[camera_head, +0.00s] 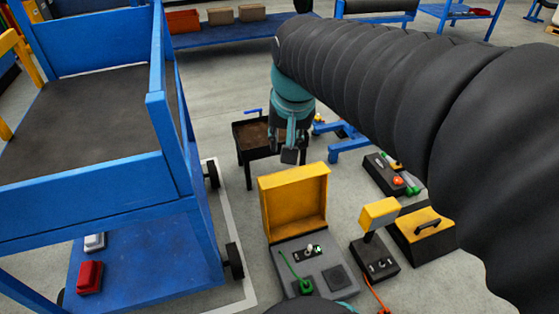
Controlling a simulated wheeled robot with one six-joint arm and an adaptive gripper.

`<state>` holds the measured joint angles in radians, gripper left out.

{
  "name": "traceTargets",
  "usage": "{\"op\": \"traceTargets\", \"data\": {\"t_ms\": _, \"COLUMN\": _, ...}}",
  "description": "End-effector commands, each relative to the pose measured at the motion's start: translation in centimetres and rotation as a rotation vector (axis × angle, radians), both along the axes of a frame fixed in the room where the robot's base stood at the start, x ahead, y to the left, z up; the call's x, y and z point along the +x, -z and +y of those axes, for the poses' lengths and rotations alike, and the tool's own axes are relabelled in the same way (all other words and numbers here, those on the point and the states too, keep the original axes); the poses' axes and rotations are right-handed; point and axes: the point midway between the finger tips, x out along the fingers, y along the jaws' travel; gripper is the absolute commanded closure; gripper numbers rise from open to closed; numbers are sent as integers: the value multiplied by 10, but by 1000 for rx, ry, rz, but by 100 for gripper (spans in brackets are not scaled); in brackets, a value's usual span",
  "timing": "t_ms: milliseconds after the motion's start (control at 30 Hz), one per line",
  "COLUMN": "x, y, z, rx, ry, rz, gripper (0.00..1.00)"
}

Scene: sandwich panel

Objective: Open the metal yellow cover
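A yellow box-shaped cover (293,203) stands upright at the back edge of a grey panel box (322,268), below the picture's middle. Its hollow inner side faces me, and the panel's top is uncovered. On that top are a small switch with a green mark (313,249), a green plug with a cable (304,286) and a dark square patch. My gripper (290,156) hangs fingers down just above and behind the cover's top edge in the picture. It appears apart from the cover and I see nothing held. Its finger gap is too small to judge.
Right of the panel stand a dark box with a small raised yellow flap (379,213) and a black box with a yellow handled lid (424,223). A blue cart (95,200) fills the left. Grey floor lies between.

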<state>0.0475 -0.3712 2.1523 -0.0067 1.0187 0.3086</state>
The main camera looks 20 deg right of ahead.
Motion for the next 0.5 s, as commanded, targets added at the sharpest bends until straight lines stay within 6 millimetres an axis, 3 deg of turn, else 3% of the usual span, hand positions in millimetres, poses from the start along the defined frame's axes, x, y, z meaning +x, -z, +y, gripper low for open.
{"op": "traceTargets", "data": {"t_ms": 33, "x": 16, "y": 3, "z": -3, "rx": 11, "ry": 37, "rz": 20, "gripper": 73}}
{"op": "traceTargets", "data": {"t_ms": 267, "x": 81, "y": 11, "z": -18, "rx": 57, "ry": 220, "rz": 94, "gripper": 73}}
{"op": "traceTargets", "data": {"t_ms": 500, "x": 147, "y": 37, "z": -36, "rx": 95, "ry": 414, "rz": 169, "gripper": 73}}
